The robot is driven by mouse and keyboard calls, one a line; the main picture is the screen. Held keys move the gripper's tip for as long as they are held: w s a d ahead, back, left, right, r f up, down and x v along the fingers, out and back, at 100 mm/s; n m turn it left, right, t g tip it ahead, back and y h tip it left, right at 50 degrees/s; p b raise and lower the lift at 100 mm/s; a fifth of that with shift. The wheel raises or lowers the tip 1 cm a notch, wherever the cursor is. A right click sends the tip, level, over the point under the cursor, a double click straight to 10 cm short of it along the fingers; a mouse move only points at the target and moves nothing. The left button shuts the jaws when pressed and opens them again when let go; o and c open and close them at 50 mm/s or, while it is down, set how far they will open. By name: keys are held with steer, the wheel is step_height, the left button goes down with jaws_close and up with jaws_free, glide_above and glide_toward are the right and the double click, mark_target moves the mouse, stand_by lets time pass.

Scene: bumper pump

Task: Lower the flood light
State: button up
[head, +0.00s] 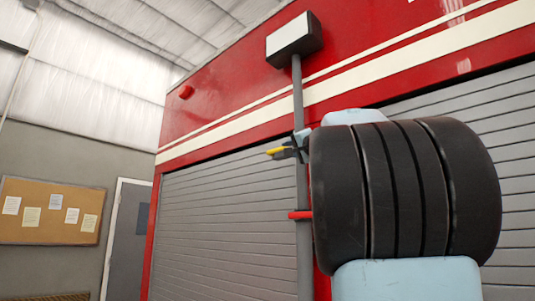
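The flood light (292,40), a dark box with a white face, is at the top of a grey pole (299,92). It stands raised in front of the red truck's upper side. A small yellow piece (276,151) juts left from the pole about midway. A red handle (300,215) juts left lower down. My gripper (288,152) shows as small dark parts against the pole, right at the yellow piece. I cannot tell whether it touches or holds it. My black and pale blue arm hides the rest of the gripper and the area right of the pole.
The red truck (215,105) has grey roller shutters (225,215) behind the pole. A cork board (50,212) with papers and a grey door (128,235) are on the far left wall. Open space shows left of the pole.

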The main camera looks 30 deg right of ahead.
mark_target(278, 150)
steer(key=x, duration=0.9)
jaws_close()
stand_by(0.4)
